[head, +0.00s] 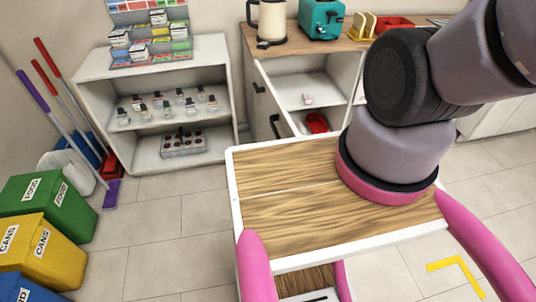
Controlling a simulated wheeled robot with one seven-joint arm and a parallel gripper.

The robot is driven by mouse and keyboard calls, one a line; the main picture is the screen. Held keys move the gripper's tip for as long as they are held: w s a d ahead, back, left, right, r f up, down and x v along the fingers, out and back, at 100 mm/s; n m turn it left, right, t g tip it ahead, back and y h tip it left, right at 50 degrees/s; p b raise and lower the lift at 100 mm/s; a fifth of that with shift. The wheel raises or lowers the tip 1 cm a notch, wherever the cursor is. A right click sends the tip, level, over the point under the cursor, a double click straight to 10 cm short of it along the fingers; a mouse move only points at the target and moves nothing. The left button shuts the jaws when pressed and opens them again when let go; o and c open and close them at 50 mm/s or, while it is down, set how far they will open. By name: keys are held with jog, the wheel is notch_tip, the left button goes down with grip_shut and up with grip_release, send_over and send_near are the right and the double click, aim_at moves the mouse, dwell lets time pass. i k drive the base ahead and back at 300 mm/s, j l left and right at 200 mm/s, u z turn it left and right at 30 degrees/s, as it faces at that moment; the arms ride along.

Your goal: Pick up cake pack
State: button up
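A low clear pack holding several dark brown round pieces (183,144) sits on the bottom shelf of the white shelf unit at the left. It looks like the cake pack, but it is too small to read any label. A thin dark upright shape stands at its back edge. My arm crosses the right side of the view, well apart from the pack. My gripper is not in view, so what it holds cannot be seen.
The white shelf unit (88,66) has several small bottles (166,107) on its middle shelf. Green (45,207) and yellow (43,250) bins and long-handled tools (62,95) stand left. An open-fronted cabinet (305,92) stands behind. Tiled floor (160,215) is clear before the shelves.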

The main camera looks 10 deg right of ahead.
aim_at(307, 99)
jog(key=k, duration=0.15)
jog(key=k+u, duration=0.35)
jog(key=k+j+u, duration=0.1)
jog(key=u, duration=0.3)
jog(key=l+u, duration=0.35)
jog(key=l, duration=0.15)
jog(key=l+u, duration=0.3)
jog(key=l, duration=0.15)
jog(key=k+l+u, duration=0.2)
jog(key=l+u, duration=0.15)
jog(key=k+l, duration=0.1)
jog(key=l, duration=0.45)
jog(key=k+l, duration=0.1)
jog(key=l, duration=0.4)
jog(key=k+l, duration=0.1)
jog(key=l, duration=0.45)
jog(key=k+l, duration=0.15)
jog(key=l, duration=0.35)
jog(key=k+l, duration=0.1)
jog(key=l, duration=0.45)
jog(key=k+l, duration=0.1)
jog(key=l, duration=0.4)
jog(key=i+l, duration=0.1)
jog(key=l, duration=0.6)
jog(key=i, duration=0.05)
